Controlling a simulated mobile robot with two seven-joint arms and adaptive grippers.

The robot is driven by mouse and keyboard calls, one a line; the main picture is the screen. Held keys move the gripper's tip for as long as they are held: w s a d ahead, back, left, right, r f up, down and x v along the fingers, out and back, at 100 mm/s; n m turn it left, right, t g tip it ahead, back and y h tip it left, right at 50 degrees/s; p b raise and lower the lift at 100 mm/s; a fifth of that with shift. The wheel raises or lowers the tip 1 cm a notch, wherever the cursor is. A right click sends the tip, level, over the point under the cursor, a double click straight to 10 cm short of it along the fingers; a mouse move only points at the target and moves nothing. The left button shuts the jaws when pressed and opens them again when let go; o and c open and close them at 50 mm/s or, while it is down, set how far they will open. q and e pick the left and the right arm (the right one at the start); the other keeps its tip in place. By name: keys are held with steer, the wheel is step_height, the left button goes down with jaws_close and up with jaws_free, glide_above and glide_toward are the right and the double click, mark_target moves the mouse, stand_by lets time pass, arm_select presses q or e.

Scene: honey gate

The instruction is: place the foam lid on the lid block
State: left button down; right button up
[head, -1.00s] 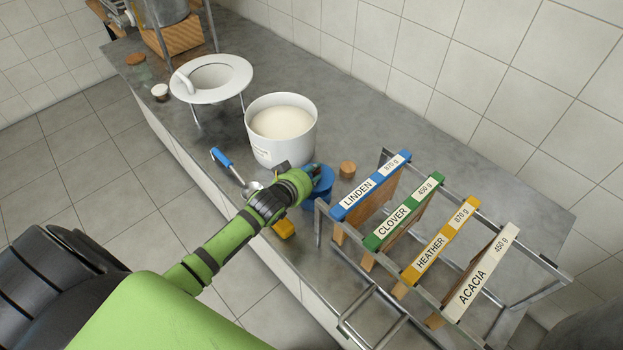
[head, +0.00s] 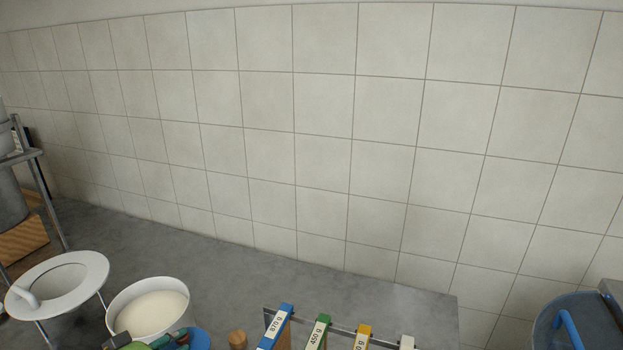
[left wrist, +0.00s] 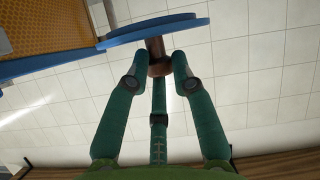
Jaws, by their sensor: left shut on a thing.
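A blue round lid (left wrist: 150,30) with a brown knob (left wrist: 158,58) shows in the left wrist view, and I take it for the foam lid. My left gripper (left wrist: 160,78) has its green fingers shut on the knob. In the head view the lid's blue edge (head: 200,340) and the green gripper (head: 165,341) show only in part at the bottom edge, by the white tub. A small round wooden block (head: 237,340) stands just right of the lid, apart from it in the picture. It may be the lid block. My right gripper is out of view.
The white tub (head: 147,308) with pale contents stands left of the block. A white ring stand (head: 58,284) is farther left. A rack with labelled frames (head: 275,327) stands right. A blue container (head: 578,325) is at far right. The counter behind (head: 230,275) is clear.

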arm_select(q)
steer(key=s+d+r+m+g+h, duration=0.4)
steer(key=s+d+r+m+h, duration=0.2)
steer(key=s+d+r, duration=0.3)
steer(key=shift+s+d+r+m+g, duration=0.3)
steer(key=shift+s+m, duration=0.2)
steer(key=shift+s, duration=0.45)
steer(key=shift+a+r, duration=0.15)
steer(key=shift+s+f, duration=0.1)
steer(key=shift+f, duration=0.2)
